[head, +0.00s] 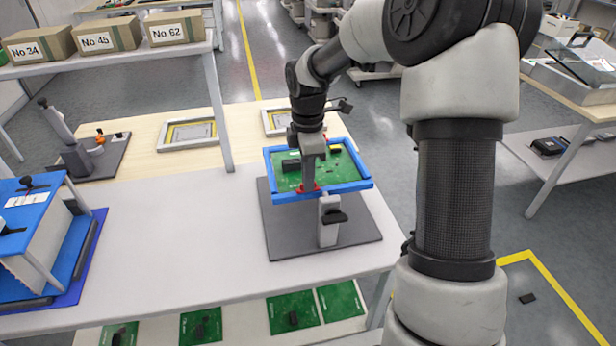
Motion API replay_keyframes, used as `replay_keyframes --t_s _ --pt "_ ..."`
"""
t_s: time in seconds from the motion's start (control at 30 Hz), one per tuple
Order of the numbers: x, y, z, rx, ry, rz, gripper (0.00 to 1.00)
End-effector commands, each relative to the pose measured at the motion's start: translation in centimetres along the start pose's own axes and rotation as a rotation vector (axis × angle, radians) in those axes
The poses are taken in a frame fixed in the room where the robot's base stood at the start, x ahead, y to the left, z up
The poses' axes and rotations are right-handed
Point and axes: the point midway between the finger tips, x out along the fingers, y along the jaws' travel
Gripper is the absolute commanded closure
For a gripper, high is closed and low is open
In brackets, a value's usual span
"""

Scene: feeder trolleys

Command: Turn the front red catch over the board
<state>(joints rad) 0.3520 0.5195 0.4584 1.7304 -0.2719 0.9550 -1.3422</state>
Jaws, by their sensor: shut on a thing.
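A green circuit board (345,172) lies in a blue frame (353,187), which stands raised over a dark grey base plate (285,238) at the front right of the bench. The front red catch (309,188) is at the frame's near edge. My gripper (309,185) points down from above and is shut at this catch. Its fingers hide part of the catch, so I cannot tell how far it is turned. Another bit of red shows at the frame's far edge, partly behind my arm. A grey post with a black knob (330,216) stands just in front of the frame.
A blue fixture (40,235) stands at the bench's left. Boxes marked No 34, No 45 and No 62 (176,27) sit on a shelf (110,57) whose post meets the bench left of the frame. Several green boards (293,312) lie below. The middle bench top (170,235) is clear.

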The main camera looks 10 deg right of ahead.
Motion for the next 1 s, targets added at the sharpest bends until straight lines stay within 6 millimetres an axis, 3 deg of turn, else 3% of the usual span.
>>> replay_keyframes --t_s 0.37,1.0 --pt "-0.13 0.01 -0.05 0.200 -0.001 0.000 1.00" --pt "-0.06 0.01 -0.03 0.805 -0.001 0.001 1.00"
